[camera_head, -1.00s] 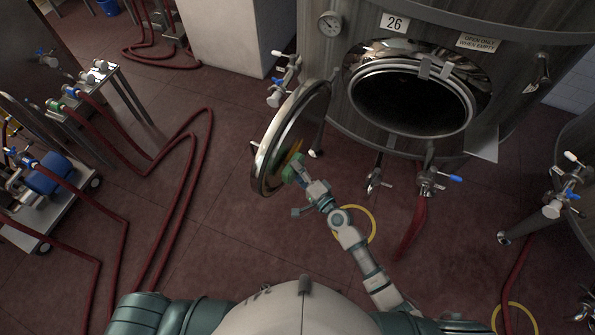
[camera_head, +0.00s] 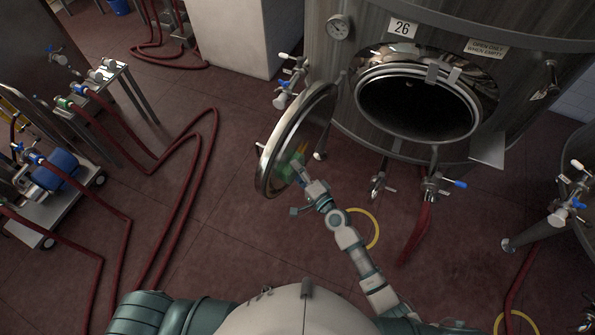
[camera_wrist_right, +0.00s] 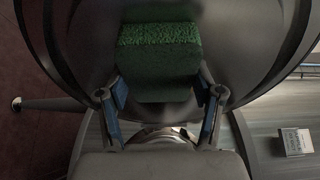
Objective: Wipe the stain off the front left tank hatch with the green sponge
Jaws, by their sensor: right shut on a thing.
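The round steel tank hatch (camera_head: 276,150) stands swung open to the left of the dark tank opening (camera_head: 418,104). My right gripper (camera_head: 300,180) is at the inner face of the hatch. In the right wrist view, my right gripper (camera_wrist_right: 162,100) is shut on the green sponge (camera_wrist_right: 160,55), with one finger on each side. The sponge shows as a green patch (camera_head: 290,167) against the hatch in the head view; I cannot tell whether it touches. A faint yellowish patch shows beside it; a stain cannot be made out clearly. My left gripper is not in view.
The steel tank (camera_head: 340,75) marked 26 has valves (camera_head: 433,187) below its opening. Red hoses (camera_head: 205,150) lie on the floor at left. A cart with a blue pump (camera_head: 55,170) stands at far left. Another tank (camera_head: 578,150) is at the right edge.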

